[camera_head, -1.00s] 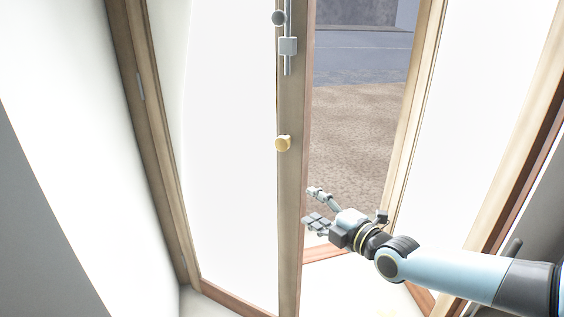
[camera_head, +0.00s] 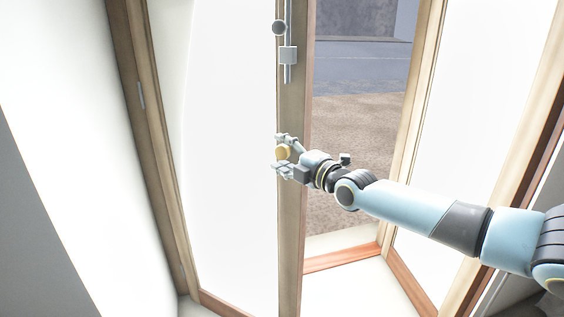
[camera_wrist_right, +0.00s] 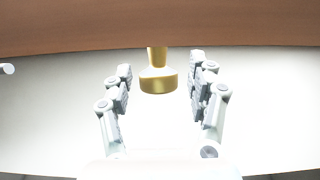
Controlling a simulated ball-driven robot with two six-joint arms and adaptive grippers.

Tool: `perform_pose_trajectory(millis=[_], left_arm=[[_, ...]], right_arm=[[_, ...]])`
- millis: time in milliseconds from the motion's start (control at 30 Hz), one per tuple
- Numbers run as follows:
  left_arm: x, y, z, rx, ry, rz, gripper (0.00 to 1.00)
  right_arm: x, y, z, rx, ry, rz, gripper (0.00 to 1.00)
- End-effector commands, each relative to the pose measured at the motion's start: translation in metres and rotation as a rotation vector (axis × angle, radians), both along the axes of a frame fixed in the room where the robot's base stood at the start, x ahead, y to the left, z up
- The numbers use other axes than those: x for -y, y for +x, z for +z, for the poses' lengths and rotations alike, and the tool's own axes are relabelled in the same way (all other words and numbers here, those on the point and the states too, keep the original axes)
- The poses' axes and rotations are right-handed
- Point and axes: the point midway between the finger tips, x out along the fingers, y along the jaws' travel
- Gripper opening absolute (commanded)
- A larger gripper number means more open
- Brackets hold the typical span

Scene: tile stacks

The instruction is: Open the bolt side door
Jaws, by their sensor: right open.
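The door (camera_head: 291,225) is a wooden-framed leaf with a pale panel, and a gap to its right shows the ground beyond. A brass knob (camera_head: 283,152) sits on its edge stile. A grey bolt (camera_head: 288,55) with a rod and a round handle is higher on the same stile. My right gripper (camera_head: 280,155) is at the knob, its fingers open on either side of it. In the right wrist view the knob (camera_wrist_right: 158,78) lies between the two open fingers, near their tips, with clear space on both sides. My left gripper is not in view.
A second framed panel (camera_head: 470,150) stands at the right, behind my right arm. A white wall (camera_head: 60,150) is on the left. Brown ground (camera_head: 355,130) shows through the gap.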

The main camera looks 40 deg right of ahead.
Motion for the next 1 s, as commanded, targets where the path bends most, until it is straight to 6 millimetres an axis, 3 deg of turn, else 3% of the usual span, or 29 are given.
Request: perform_pose_trajectory(millis=[300, 767, 1000], left_arm=[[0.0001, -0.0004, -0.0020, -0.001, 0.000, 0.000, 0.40], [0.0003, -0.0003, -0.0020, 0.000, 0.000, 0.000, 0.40], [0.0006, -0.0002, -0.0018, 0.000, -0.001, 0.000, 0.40]], right_arm=[[0.0002, 0.0040, 0.0011, 0.000, 0.000, 0.000, 0.58], [0.0003, 0.0037, 0.0007, -0.001, 0.000, 0.000, 0.00], [0.0002, 0.0035, 0.0003, -0.002, 0.001, 0.000, 0.00]])
